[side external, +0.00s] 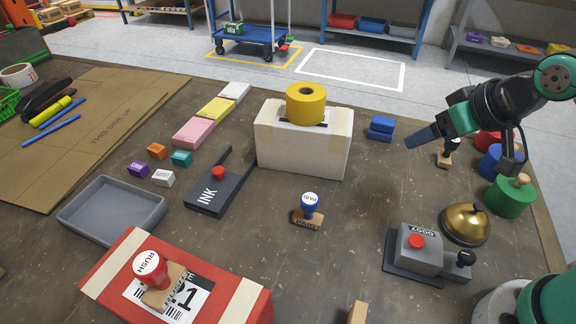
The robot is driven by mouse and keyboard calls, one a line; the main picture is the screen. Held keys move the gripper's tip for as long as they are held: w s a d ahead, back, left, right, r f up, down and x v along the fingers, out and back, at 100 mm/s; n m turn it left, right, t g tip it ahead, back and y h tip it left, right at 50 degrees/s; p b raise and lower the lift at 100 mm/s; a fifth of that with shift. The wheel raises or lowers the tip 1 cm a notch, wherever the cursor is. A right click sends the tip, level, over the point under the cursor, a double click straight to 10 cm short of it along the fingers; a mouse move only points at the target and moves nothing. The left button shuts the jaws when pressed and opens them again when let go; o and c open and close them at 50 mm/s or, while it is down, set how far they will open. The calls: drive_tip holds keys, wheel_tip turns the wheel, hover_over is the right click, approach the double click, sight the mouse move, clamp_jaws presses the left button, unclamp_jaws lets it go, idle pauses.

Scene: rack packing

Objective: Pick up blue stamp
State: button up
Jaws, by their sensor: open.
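The blue stamp (310,206) stands upright on the table near the middle of the side external view. It has a blue knob with a white top label and a wooden base with lettering. My gripper (418,140) is raised above the table at the right, pointing left. It is open and empty, well apart from the stamp, further back and to its right. Only one finger shows clearly; the other is mostly hidden behind it. Nothing covers the stamp.
A white box (300,155) with a yellow tape roll (306,103) stands behind the stamp. An ink pad (217,190) lies to the left, a red parcel (240,305) in front. A numbering stamper (420,255) and brass bell (466,224) stand at right. Bare table surrounds the stamp.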

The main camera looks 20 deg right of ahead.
drive_tip(key=shift+o, duration=0.5)
drive_tip(key=shift+a, duration=0.1)
drive_tip(key=n+g+y, duration=0.3)
drive_tip(key=n+g, duration=0.3)
drive_tip(key=n, duration=0.7)
approach(311, 198)
drive_tip(key=x, duration=0.5)
drive_tip(key=shift+a+f+n, duration=0.15)
drive_tip(key=shift+f+n, duration=0.1)
drive_tip(key=shift+n, duration=0.05)
drive_tip(key=shift+x, duration=2.65)
